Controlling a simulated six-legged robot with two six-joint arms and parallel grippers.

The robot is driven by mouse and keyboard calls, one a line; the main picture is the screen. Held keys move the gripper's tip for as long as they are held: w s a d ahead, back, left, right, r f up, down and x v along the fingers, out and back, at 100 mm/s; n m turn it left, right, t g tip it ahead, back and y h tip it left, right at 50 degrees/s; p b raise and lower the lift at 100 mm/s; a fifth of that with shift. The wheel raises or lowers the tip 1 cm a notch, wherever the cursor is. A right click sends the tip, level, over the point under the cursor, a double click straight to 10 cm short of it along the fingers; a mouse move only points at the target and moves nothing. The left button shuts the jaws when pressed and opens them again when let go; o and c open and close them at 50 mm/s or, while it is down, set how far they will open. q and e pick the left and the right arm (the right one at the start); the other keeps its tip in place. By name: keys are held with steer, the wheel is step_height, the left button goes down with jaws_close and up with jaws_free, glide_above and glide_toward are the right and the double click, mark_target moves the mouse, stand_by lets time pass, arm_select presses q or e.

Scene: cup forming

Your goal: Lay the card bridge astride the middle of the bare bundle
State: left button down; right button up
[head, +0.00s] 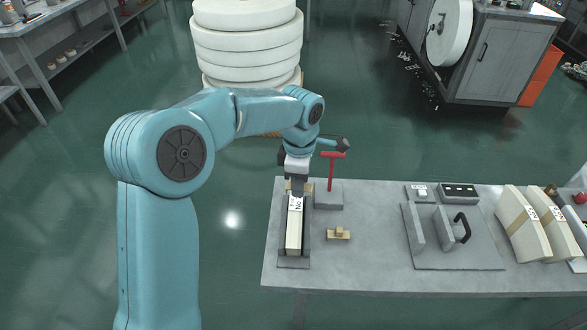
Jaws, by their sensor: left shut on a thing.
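The bare bundle (294,235) is a long pale stack with a printed label near its far end. It lies lengthwise in a narrow grey cradle (294,263) at the left of the bench. My left gripper (297,190) points down over the bundle's far part. A similar tan piece with a raised tab (338,234) lies on the bench right of the cradle. My right gripper is not in view.
A red T-handle (331,170) stands on a grey block just right of the gripper. Further right are a grey plate with uprights and a black handle (462,228), and pale banded bundles (524,225). The bench (370,265) is clear between the loose tan piece and the plate.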

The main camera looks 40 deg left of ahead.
mark_target(296, 203)
arm_select(q)
steer(key=shift+a+r+n, duration=0.4)
steer(key=shift+r+n, duration=0.1)
steer(key=shift+w+f, duration=0.1)
steer(key=shift+w, duration=0.1)
steer(key=shift+a, duration=0.1)
steer(key=shift+s, duration=0.1)
steer(key=shift+f, duration=0.2)
steer(key=shift+f+b, duration=1.95)
steer(key=shift+f, duration=0.3)
steer(key=shift+r, duration=0.1)
steer(key=shift+f+b, duration=0.75)
steer(key=shift+f, duration=0.2)
stand_by(0.4)
